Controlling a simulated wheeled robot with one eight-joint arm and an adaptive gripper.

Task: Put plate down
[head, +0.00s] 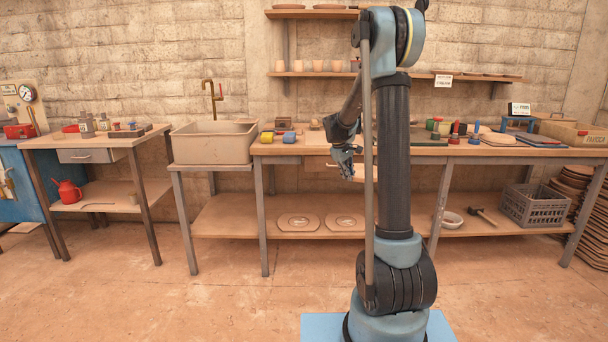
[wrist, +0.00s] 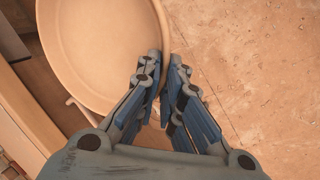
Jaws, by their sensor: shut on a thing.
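My gripper (wrist: 171,64) is shut on the rim of a round, tan plate (wrist: 98,45) in the wrist view. The plate spreads to the left of the fingers, and its upper edge runs out of the picture. In the head view my gripper (head: 346,158) is in front of the long workbench (head: 428,151), near its front edge. There the plate (head: 358,174) shows only as a small tan strip, mostly hidden by my arm. The wrist view shows the floor on the right and a wooden edge on the left.
A sink (head: 213,146) stands left. Blocks, jars and tools crowd parts of the bench top. Floor in front is clear.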

